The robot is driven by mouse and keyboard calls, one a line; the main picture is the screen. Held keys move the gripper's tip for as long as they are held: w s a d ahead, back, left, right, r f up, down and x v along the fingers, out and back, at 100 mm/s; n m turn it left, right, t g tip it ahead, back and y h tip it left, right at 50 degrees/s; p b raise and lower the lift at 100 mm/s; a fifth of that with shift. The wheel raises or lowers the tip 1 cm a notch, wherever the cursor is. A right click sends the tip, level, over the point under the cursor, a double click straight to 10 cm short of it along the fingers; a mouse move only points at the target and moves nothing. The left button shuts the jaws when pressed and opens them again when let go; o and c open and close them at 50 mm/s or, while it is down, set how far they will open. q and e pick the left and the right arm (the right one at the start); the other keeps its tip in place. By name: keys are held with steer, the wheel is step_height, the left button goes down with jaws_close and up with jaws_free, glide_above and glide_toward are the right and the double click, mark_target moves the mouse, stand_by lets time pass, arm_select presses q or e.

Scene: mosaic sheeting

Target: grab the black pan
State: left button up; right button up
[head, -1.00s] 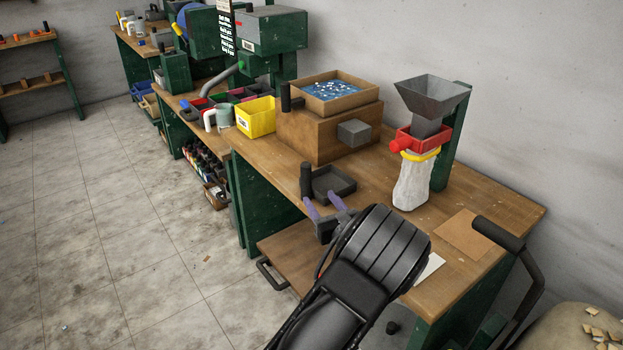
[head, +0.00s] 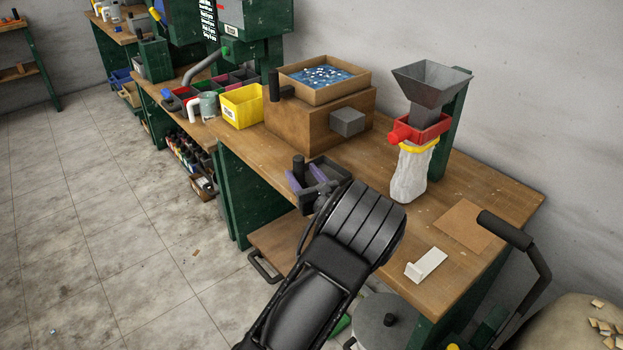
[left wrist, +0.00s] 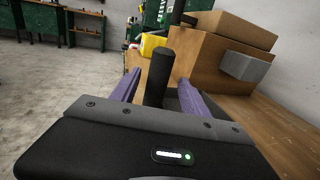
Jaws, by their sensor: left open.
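The black pan (head: 335,168) is a small square tray with an upright black handle (head: 299,167). It sits near the front edge of the workbench, partly hidden behind my left gripper. My left gripper (head: 304,178) is open, with its purple fingers close to the handle. In the left wrist view, the handle (left wrist: 162,69) stands upright between the two spread fingers, with a gap on each side. The pan's tray is mostly hidden there behind the right finger. My right gripper is not in view.
A wooden box with a blue-filled tray (head: 283,73) stands behind the pan. A yellow bin (head: 243,107) is at its left. A hopper (head: 430,85) with a white bag (head: 409,173) stands to the right. A white bracket (head: 427,265) lies near the front edge.

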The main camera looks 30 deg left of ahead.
arm_select(q)
steer(key=x, duration=0.5)
steer(key=shift+s+a, duration=0.15)
steer(key=shift+c, duration=0.2)
stand_by(0.5)
jaws_close()
stand_by(0.3)
steer(key=shift+r, duration=0.1)
